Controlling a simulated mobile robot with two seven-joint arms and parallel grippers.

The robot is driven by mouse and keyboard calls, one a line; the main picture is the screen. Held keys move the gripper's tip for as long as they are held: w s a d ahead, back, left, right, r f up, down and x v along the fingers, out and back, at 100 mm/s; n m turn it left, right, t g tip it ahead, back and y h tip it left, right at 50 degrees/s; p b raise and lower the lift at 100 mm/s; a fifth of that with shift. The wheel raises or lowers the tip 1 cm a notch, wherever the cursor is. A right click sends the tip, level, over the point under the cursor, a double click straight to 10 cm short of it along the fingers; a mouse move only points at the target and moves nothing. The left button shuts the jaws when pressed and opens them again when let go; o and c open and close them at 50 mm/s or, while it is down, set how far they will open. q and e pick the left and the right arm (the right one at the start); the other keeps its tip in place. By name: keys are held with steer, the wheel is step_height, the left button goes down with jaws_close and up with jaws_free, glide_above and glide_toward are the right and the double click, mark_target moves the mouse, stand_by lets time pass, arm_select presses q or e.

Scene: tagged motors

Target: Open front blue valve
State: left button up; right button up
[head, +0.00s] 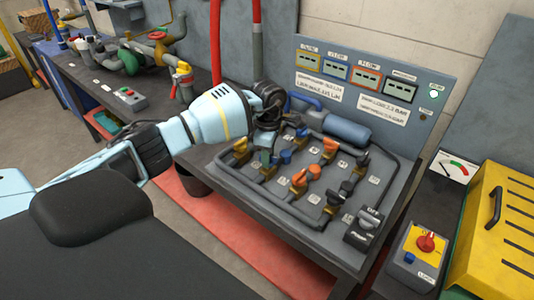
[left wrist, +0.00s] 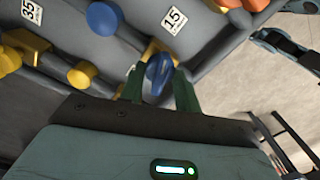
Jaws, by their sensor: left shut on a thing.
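The blue valve handle (left wrist: 158,72) is between the two green fingers of my left gripper (left wrist: 158,88) in the left wrist view. The gripper is shut on this handle, beside the tag reading 15 (left wrist: 173,20). In the head view my left gripper (head: 266,158) reaches down to the left part of the valve board, and its fingers and wrist hide most of the handle there. Another blue knob (left wrist: 103,18) lies farther off in the wrist view. Two blue handles show in the head view, one close to the gripper (head: 285,156) and one behind (head: 301,132). My right gripper is not in view.
Several orange valves (head: 299,181) and dark valves stand close by on the board. A blue cylinder (head: 346,131) lies behind them, below an upright label panel (head: 370,80). A black OFF switch (head: 366,226) is at the front right corner. A yellow case (head: 497,235) stands right.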

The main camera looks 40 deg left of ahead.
arm_select(q)
steer(key=n, duration=0.3)
steer(key=shift+r+p, duration=0.2)
steer(key=shift+p, duration=0.1)
steer(key=n+p, duration=0.1)
steer(key=n, duration=0.2)
steer(key=shift+n, duration=0.3)
steer(key=n, duration=0.3)
steer(key=shift+p, duration=0.35)
steer(key=shift+n+p, duration=0.35)
steer(key=shift+n, duration=1.25)
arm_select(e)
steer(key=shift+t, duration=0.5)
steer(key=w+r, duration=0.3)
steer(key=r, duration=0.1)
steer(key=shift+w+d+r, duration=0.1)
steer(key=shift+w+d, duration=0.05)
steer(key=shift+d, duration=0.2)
arm_select(q)
steer(key=shift+f+n, duration=0.1)
steer(key=shift+n, duration=0.2)
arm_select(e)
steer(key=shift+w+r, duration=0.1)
arm_select(q)
steer(key=o, duration=1)
steer(key=shift+c, duration=0.2)
